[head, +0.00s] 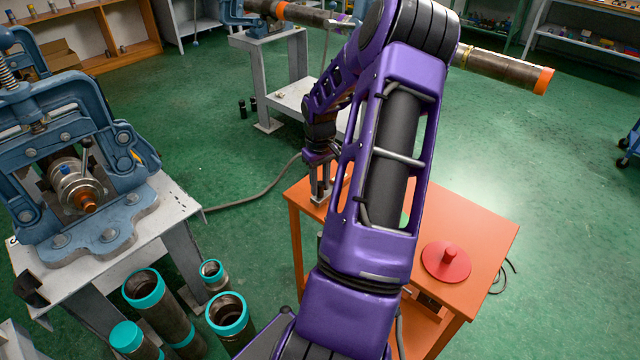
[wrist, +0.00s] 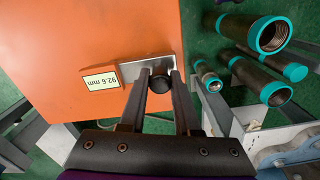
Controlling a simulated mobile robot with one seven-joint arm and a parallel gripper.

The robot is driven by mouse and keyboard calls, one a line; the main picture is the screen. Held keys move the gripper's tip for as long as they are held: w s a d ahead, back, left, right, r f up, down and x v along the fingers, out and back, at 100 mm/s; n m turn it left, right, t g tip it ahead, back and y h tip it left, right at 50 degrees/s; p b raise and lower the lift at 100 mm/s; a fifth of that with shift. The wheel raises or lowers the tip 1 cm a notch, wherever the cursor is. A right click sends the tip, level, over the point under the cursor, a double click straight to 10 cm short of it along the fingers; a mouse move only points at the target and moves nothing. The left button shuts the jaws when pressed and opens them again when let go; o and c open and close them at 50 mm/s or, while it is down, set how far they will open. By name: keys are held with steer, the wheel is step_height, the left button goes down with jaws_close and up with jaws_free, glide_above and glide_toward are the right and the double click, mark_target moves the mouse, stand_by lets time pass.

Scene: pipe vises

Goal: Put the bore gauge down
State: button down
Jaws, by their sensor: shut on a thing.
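The bore gauge shows in the wrist view as a pale display (wrist: 100,79) reading 92.6 mm, a grey plate (wrist: 131,70) and a dark rounded grip (wrist: 159,83). My gripper (wrist: 160,78) is shut on the dark grip, one finger on each side. In the head view my gripper (head: 320,182) points down over the back left corner of the orange table (head: 485,225). The gauge there is mostly hidden by my fingers and arm. I cannot tell whether it touches the tabletop.
A red disc with a knob (head: 447,262) lies on the table's right part. A blue vise (head: 70,170) holding a pipe piece stands on a grey bench at left. Several teal-ended pipes (head: 145,288) stand on the floor between. Another bench (head: 283,85) is behind.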

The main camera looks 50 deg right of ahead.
steer(key=shift+f, duration=0.1)
steer(key=c, duration=0.6)
jaws_free()
step_height(320, 180, up, 12)
steer(key=shift+r+p, duration=0.15)
steer(key=shift+p, duration=0.5)
